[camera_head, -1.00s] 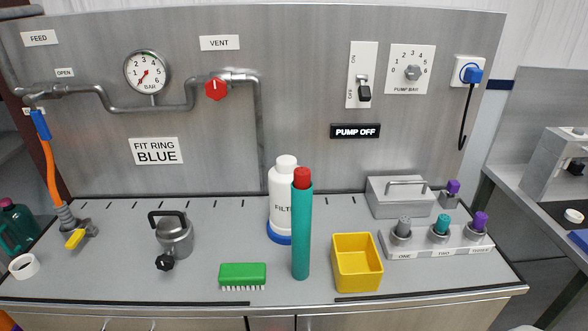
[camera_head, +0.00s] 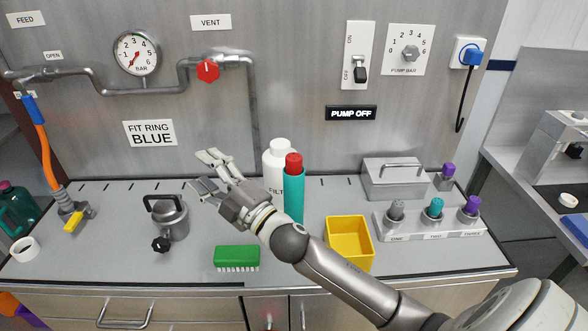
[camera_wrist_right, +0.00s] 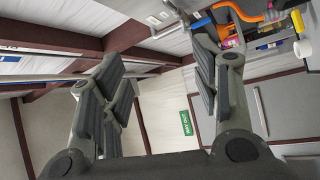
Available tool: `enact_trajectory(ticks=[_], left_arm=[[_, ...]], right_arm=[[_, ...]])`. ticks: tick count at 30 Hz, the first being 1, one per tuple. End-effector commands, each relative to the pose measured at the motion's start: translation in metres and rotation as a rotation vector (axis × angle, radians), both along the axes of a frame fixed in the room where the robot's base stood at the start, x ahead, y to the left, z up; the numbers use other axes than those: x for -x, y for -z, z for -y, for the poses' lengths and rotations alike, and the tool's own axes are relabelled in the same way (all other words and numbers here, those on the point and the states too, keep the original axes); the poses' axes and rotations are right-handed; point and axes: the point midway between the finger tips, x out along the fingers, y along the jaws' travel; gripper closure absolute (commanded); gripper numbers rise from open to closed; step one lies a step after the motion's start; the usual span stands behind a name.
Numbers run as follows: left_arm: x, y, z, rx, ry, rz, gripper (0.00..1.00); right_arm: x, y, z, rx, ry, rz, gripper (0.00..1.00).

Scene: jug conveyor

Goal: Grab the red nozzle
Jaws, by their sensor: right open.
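No part clearly identifiable as a red nozzle shows. The red things are the red top (camera_head: 293,162) on a tall teal tube (camera_head: 294,200) and the red round valve handle (camera_head: 207,71) on the wall pipe. My right gripper (camera_head: 208,172) is open and empty, raised above the bench between the metal pot and the white bottle, left of the red top and below the valve handle. My right forearm hides the tube's lower part. In the right wrist view my open fingers (camera_wrist_right: 160,90) have nothing between them. My left gripper is not in view.
A steel pot (camera_head: 170,222), green brush (camera_head: 237,257), white bottle (camera_head: 277,157) and yellow bin (camera_head: 333,240) stand on the bench. A rack (camera_head: 400,232) holds grey, teal and purple pieces at right. An orange hose (camera_head: 44,152) hangs at left.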

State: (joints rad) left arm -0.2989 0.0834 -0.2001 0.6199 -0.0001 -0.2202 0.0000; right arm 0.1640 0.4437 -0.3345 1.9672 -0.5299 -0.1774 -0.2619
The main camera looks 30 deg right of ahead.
Motion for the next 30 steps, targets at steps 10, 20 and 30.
enact_trajectory(ticks=[10, 20, 30], left_arm=[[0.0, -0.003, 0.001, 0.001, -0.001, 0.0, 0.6], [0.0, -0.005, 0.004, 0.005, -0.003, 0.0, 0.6], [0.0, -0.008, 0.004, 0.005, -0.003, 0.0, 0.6]], right_arm=[[0.021, -0.108, -0.069, 0.656, -0.364, 0.638, 0.43], [0.041, -0.102, -0.049, 1.331, -0.712, 0.962, 0.43], [0.053, -0.102, 0.098, 1.967, -1.13, 0.877, 0.43]])
